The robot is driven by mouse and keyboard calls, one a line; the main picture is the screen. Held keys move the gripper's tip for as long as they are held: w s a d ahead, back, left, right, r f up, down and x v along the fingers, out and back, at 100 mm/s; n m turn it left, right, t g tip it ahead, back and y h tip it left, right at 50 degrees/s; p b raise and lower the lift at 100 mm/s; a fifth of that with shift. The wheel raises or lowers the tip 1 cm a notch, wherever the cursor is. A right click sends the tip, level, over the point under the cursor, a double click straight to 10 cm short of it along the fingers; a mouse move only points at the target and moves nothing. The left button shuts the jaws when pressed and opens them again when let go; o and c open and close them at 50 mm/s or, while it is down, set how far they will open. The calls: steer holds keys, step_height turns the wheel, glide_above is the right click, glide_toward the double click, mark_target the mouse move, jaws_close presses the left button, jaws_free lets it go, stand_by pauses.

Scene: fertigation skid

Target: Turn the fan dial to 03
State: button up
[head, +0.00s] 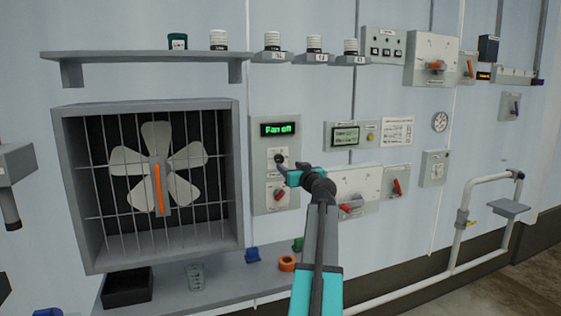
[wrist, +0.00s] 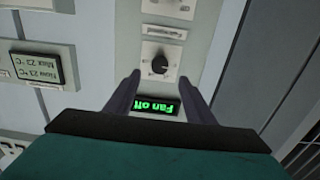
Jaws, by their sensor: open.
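The fan panel (head: 262,200) is a grey plate on the wall, right of the caged fan. Its display (head: 278,129) reads "Fan off" in green; it also shows upside down in the wrist view (wrist: 157,107). The fan dial (wrist: 159,64) is a dark round knob on a pale plate; its scale marks are too small to read. My gripper (wrist: 159,79) is open, with the dial just beyond and between its fingertips, not clasped. In the head view my gripper (head: 281,166) is at the panel and partly covers the dial.
A red-handled switch (head: 278,194) sits below the dial on the same panel. The caged fan (head: 157,170) stands left. A shelf (head: 150,54) juts out above, and a lower ledge (head: 222,283) holds small items. Another display (head: 345,136) is to the right.

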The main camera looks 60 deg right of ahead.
mark_target(280, 160)
steer(key=shift+p+x, duration=1.05)
steer(key=shift+x, duration=3.7)
steer(key=c, duration=1.1)
steer(key=shift+o, duration=0.2)
